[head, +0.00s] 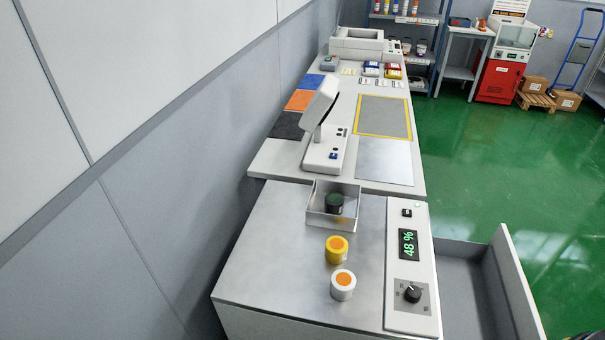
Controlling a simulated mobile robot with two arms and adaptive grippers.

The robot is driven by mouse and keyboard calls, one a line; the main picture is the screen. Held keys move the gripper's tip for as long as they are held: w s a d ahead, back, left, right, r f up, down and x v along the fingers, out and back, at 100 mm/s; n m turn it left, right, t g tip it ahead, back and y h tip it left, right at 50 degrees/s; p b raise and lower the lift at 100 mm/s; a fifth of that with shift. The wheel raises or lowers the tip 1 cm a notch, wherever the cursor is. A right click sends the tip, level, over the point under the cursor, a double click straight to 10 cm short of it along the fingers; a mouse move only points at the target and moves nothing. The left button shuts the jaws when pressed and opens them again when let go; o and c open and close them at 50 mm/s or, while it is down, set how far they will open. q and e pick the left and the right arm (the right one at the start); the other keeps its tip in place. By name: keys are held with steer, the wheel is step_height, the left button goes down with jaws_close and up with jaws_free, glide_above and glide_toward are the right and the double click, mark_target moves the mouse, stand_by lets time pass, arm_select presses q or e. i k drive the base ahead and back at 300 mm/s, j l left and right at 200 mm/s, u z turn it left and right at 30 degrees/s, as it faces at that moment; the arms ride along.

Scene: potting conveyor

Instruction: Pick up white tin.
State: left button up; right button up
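The white tin (343,291) with an orange top stands upright on the metal top of the near cabinet (270,265), close to its front. A yellow tin (337,254) with an orange top stands just behind it, a small gap apart. Neither of my grippers shows in the head view. A small dark shape at the bottom right edge is too cut off to identify.
A control panel (399,270) with a "48 %" display and a knob lies right of the tins. An open drawer (463,272) sticks out at the right. A white stand device (323,160) is behind the box. The metal top left of the tins is clear, with a wall beyond.

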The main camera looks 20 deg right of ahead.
mark_target(343, 282)
steer(key=z, duration=1)
steer(key=l+u, duration=0.1)
